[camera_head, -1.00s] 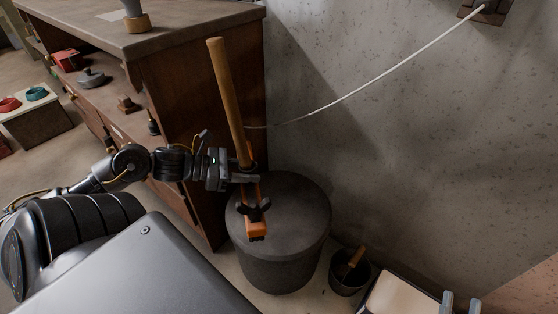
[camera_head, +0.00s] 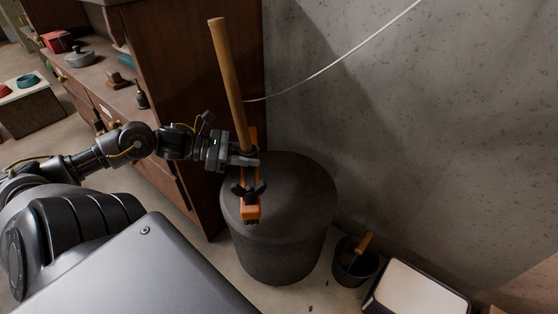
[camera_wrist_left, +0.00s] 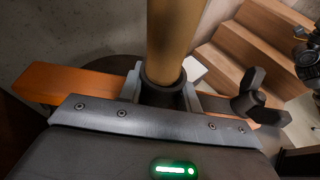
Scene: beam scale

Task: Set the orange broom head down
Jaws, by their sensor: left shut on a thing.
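The broom has a long wooden handle (camera_head: 228,85) and an orange head (camera_head: 251,211) with dark clamp knobs. My left gripper (camera_head: 246,159) is shut on the handle's lower end, at the dark collar just above the orange head. In the left wrist view, the handle (camera_wrist_left: 172,45) rises from the collar between the jaws, and the orange head (camera_wrist_left: 62,83) spans behind them. In the head view the head overlaps the top of a dark round drum (camera_head: 300,190). I cannot tell whether it touches the drum. My right gripper is not in view.
A wooden cabinet (camera_head: 180,60) stands behind and left of the drum. A small dark bucket (camera_head: 350,268) with a wooden-handled tool and a white-topped box (camera_head: 415,295) are at the lower right. A pale cord (camera_head: 345,55) crosses before the concrete wall.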

